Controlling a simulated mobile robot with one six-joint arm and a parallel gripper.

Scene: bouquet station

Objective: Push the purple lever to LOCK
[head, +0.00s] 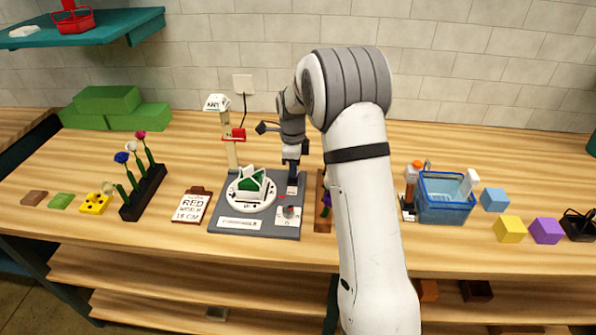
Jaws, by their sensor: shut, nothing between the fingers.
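A small purple part, which looks like the purple lever (326,201), shows on a narrow brown board (322,222) just left of my arm. My arm covers the right side of this board, so the lever's full shape, its setting and any LOCK label cannot be read. My gripper (292,181) points down over the back right part of the grey station plate (262,226). It is shut and empty, left of and a little behind the purple part, and appears apart from it.
A white dial with a green holder (250,185) sits on the grey plate, with a post bearing a red piece (234,134) behind. A clipboard (192,206) and flower rack (144,192) stand left. A blue basket (444,208) and colored cubes stand right. The front counter strip is mostly clear.

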